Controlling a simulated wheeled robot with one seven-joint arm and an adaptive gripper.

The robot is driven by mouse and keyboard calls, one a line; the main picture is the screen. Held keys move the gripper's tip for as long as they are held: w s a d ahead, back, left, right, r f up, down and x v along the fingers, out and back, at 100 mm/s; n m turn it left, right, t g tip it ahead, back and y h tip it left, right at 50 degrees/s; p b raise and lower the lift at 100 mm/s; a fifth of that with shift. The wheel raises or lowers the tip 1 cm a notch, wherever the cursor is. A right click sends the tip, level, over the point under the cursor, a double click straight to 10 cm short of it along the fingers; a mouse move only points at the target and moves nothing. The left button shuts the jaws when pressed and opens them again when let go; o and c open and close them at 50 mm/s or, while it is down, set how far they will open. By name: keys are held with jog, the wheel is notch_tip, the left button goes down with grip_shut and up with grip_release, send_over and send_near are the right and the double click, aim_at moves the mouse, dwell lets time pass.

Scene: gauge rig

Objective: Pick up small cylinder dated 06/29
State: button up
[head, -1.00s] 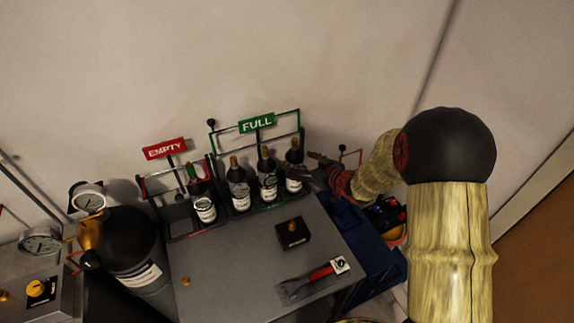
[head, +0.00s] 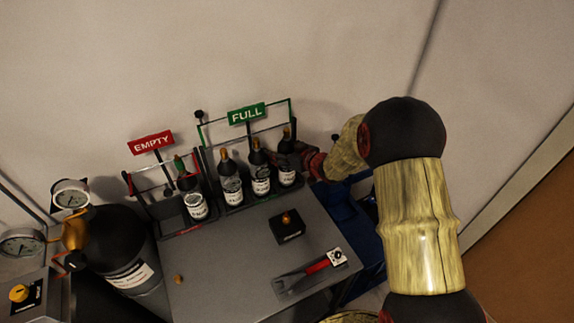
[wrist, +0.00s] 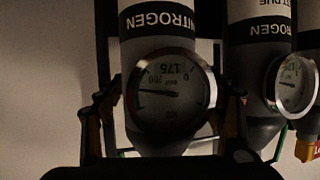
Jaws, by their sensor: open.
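Several small dark cylinders with white labels and brass or green tops stand in racks on the grey bench. Three are in the FULL rack: left (head: 231,184), middle (head: 260,180) and right (head: 286,173). A green-topped one (head: 195,200) is in the EMPTY rack. No date is readable. My gripper (head: 297,158) is at the rightmost FULL cylinder, partly hidden behind it in the head view. In the wrist view my open gripper (wrist: 167,118) has a finger on each side of a cylinder with an upside-down NITROGEN label (wrist: 165,22) and a round gauge (wrist: 171,92). Finger contact cannot be told.
Another gauged cylinder (wrist: 265,60) stands close on the right in the wrist view. The rack bars and the FULL sign (head: 246,114) rise behind the cylinders. A black block with a knob (head: 287,226) and a red-handled tool (head: 312,270) lie on the bench. A large black tank (head: 115,245) stands left.

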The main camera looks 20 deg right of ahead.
jog(key=shift+c, duration=0.7)
grip_shut()
dwell(0.3)
jog(key=shift+r, duration=0.15)
